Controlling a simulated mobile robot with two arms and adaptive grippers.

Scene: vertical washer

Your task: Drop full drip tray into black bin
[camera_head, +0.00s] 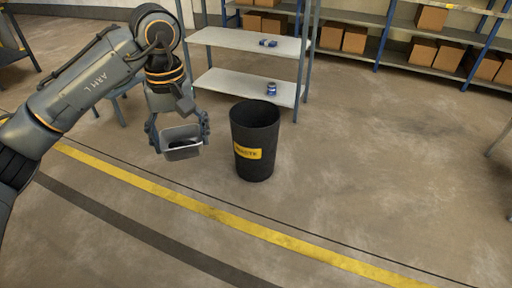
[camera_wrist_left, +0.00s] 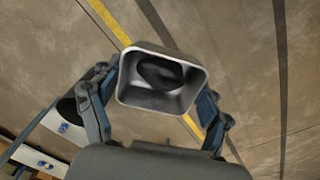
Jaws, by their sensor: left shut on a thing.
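The drip tray (camera_head: 181,151) is a small grey metal box with an open top, and something dark lies in it. My left gripper (camera_head: 179,137) is shut on the tray and holds it in the air, left of the bin in the head view. In the left wrist view the tray (camera_wrist_left: 160,103) sits between the two fingers of the gripper (camera_wrist_left: 160,100), with a dark pool inside. The black bin (camera_head: 255,120) stands upright on the floor with a yellow label and an open top. The tray is apart from the bin. My right gripper is in neither view.
A grey shelf unit (camera_head: 245,86) stands behind the bin, with a blue can (camera_head: 271,89) on its lower shelf. Shelves with cardboard boxes (camera_head: 355,39) line the back. A yellow floor line (camera_head: 225,216) crosses in front. The floor right of the bin is clear.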

